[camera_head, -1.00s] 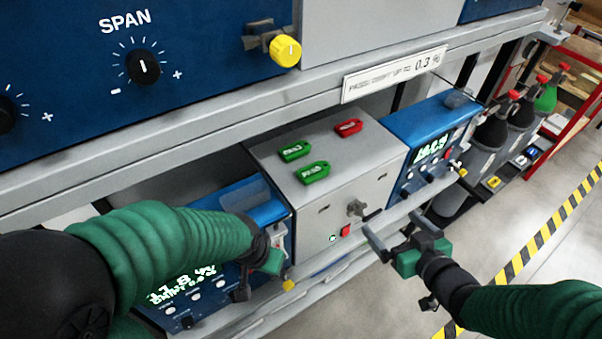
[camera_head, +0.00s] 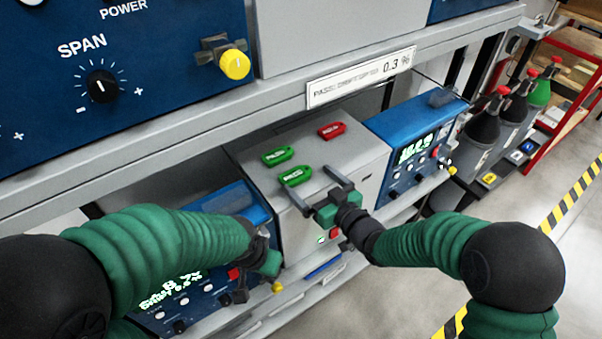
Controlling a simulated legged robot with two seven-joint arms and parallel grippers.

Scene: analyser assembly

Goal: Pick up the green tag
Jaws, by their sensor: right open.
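Two green tags lie flat on top of a grey box. One green tag (camera_head: 277,156) is farther back; the other green tag (camera_head: 295,176) is nearer the front edge. A red tag (camera_head: 331,130) lies behind and to the right of them. My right gripper (camera_head: 312,181) is open and empty over the front part of the box top. Its left fingertip is close to the nearer green tag, just in front of it; whether they touch is unclear. My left gripper (camera_head: 262,266) is low at the box's left, before a blue unit; its fingers are not clear.
The grey box (camera_head: 342,150) stands on a lower shelf between two blue units, the left (camera_head: 190,285) and the right (camera_head: 420,120). The upper shelf edge (camera_head: 200,135) with a label (camera_head: 360,76) overhangs behind. Dark bottles (camera_head: 483,130) stand at the right.

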